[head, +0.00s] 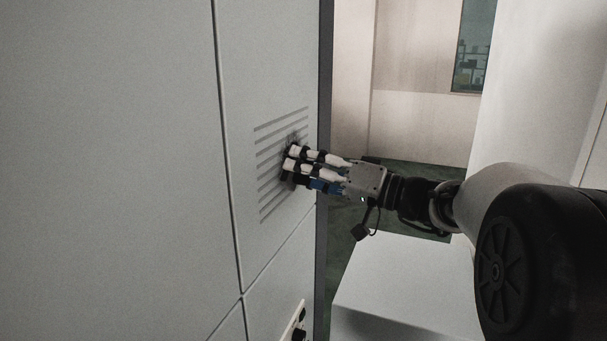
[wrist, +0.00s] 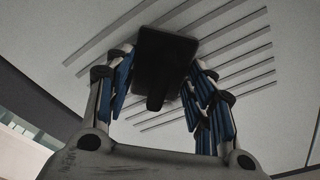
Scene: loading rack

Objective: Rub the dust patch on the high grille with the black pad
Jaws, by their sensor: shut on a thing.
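The high grille (head: 266,190) is a set of slanted slots in the pale wall panel, left of my gripper in the head view. Its slots also fill the upper part of the wrist view (wrist: 245,42). My gripper (head: 290,166) is at the grille, its fingers shut on the black pad (wrist: 166,60). The pad is a dark block with a short handle between the fingers, its face toward the grille. I cannot tell if it touches. A dark smudge, seemingly the dust patch (head: 292,137), shows at the fingertips, partly hidden by them and the pad.
A panel with dark knobs (head: 297,326) is low on the wall. The wall's edge (head: 324,120) is just right of the grille. A white box-like surface (head: 400,285) stands below my arm. Open green floor (head: 425,178) lies behind.

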